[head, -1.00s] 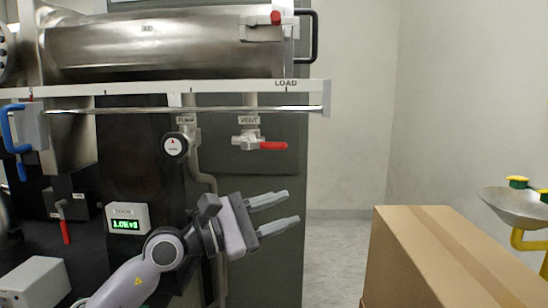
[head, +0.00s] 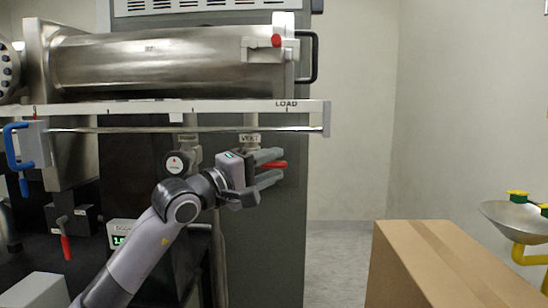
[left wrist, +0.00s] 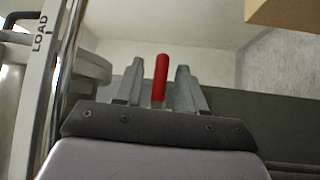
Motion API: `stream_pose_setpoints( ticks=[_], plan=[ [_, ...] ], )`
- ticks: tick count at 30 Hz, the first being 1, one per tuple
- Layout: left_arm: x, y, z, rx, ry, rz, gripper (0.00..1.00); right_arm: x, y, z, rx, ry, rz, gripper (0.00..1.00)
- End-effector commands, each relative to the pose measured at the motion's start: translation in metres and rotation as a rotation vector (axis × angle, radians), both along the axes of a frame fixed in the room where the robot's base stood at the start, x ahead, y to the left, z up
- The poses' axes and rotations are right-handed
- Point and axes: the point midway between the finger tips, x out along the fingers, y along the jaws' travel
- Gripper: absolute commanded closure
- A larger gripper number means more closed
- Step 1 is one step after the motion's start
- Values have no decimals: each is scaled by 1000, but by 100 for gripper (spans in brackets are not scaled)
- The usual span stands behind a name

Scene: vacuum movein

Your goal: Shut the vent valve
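The vent valve's red handle (head: 274,165) points to the right, level, under the VENT label (head: 250,138) in the head view. The valve body is hidden behind my left gripper. My left gripper (head: 270,168) is open, with one finger above the handle and one below it. In the left wrist view the red handle (left wrist: 161,78) stands between the two fingers of my left gripper (left wrist: 160,88), with gaps on both sides. My right gripper is not in view.
The pump valve's round dial (head: 177,164) is close to my left wrist. A rail (head: 290,129) runs above the gripper. A cardboard box (head: 455,265) stands at the right, with a basin (head: 518,218) beyond it. Floor between panel and box is clear.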

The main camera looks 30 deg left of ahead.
Motion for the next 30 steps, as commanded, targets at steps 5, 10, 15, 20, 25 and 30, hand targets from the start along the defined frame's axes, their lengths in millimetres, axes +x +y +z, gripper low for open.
stream_pose_setpoints(
  ticks=[5, 10, 15, 20, 25, 30],
  plan=[
    [10, -3, 2, 0, -1, -2, 60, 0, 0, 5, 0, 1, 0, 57],
    [11, -3, 1, 0, 0, -1, 60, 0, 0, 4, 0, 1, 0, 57],
    [10, -3, 1, 0, 0, -1, 90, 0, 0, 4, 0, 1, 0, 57],
    [10, -3, 1, 0, 0, -1, 100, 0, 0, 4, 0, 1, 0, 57],
    [10, -2, 0, 6, 5, 0, 100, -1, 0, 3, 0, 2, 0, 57],
    [10, 5, -2, 34, 21, 2, 100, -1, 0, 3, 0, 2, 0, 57]
  ],
)
